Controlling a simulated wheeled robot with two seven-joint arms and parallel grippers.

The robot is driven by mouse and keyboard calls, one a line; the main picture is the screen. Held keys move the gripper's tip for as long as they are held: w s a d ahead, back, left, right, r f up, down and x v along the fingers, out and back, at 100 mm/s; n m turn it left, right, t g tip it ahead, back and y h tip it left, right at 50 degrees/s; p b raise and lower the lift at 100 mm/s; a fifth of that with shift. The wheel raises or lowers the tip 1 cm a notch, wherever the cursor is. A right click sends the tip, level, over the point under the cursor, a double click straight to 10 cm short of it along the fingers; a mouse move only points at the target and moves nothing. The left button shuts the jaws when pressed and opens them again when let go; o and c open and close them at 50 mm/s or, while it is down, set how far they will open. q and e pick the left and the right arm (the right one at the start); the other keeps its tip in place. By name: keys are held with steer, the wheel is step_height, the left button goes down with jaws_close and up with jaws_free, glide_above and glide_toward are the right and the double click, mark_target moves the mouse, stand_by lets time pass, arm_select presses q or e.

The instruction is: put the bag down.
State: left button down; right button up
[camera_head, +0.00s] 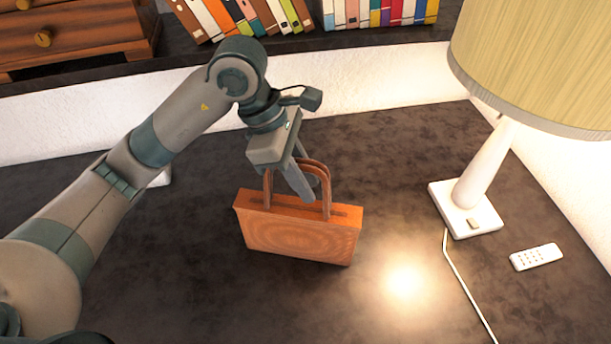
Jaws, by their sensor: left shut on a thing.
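An orange-brown bag (300,233) with two looped handles is upright in the middle of the head view, over the dark surface. I cannot tell for sure whether its base touches that surface. My left gripper (308,190) comes down from above and is shut on the bag's handles, just over the bag's top. The fingers partly hide the handles. My right gripper is not in view.
A lamp (487,170) with a pale yellow shade stands on the right, its cord running forward. A white remote (536,257) lies beside it. Books (240,18) and a wooden drawer unit (85,35) are at the back. The dark surface (180,290) is clear around the bag.

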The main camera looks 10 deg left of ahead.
arm_select(q)
steer(key=shift+f, duration=0.15)
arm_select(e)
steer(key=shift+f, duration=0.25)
arm_select(q)
steer(key=c, duration=1.6)
jaws_free()
steer(key=shift+o, duration=0.2)
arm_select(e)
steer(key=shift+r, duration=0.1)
arm_select(q)
steer(key=shift+r, duration=0.25)
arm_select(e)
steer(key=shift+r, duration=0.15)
